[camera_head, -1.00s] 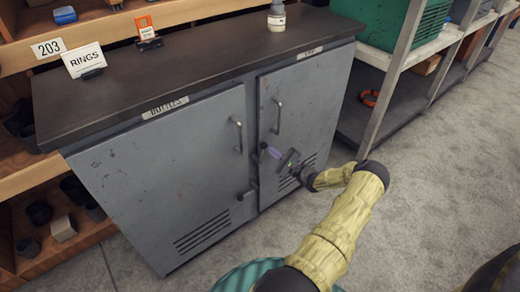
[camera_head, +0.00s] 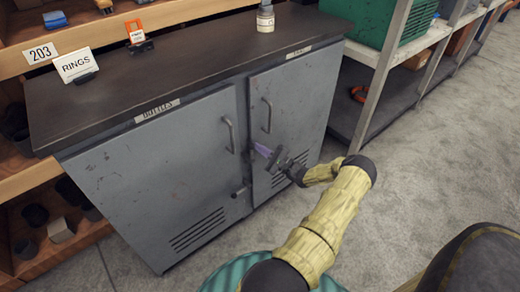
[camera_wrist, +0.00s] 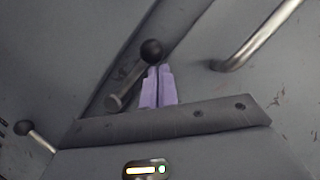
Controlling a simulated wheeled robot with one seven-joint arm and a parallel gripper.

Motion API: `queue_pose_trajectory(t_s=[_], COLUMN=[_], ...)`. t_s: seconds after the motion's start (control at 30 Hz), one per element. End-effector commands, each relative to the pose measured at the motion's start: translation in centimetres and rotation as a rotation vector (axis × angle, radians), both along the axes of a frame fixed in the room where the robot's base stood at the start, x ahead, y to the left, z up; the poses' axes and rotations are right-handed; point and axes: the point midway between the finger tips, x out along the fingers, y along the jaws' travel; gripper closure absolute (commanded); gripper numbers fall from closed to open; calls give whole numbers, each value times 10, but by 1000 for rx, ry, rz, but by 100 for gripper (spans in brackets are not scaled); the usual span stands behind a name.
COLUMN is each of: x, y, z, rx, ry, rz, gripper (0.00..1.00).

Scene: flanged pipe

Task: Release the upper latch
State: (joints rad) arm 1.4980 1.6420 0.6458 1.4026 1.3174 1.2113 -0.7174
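The upper latch (camera_wrist: 128,80) is a short metal rod with a black ball knob, on the seam between the cabinet doors in the wrist view. My gripper (camera_wrist: 159,68) has two pale purple fingers lying side by side with only a thin line between them. Their tips are just below the black knob; I cannot tell whether they touch it. Nothing shows between the fingers. In the head view my gripper (camera_head: 258,147) is at the seam beside the right door, and it largely hides the upper latch. The lower latch (camera_head: 240,192) is further down the seam; its knob also shows in the wrist view (camera_wrist: 22,128).
The grey cabinet has a left door (camera_head: 165,165) and a right door (camera_head: 297,115), each with a bar handle; both look closed. A bottle (camera_head: 265,18) and sign stands are on its dark top (camera_head: 190,60). A shelf rack (camera_head: 385,75) stands at right.

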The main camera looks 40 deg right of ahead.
Motion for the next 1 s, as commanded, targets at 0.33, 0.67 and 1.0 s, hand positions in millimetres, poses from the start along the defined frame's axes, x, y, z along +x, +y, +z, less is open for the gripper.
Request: queue_pose_trajectory(t_s=[0.33, 0.67, 1.0], x=[2, 8, -47], y=[-6, -25, -43], z=[-8, -27, -34], rx=[-2, -2, 0], ry=[-2, -1, 1], rz=[3, 13, 10], gripper=[100, 100, 100])
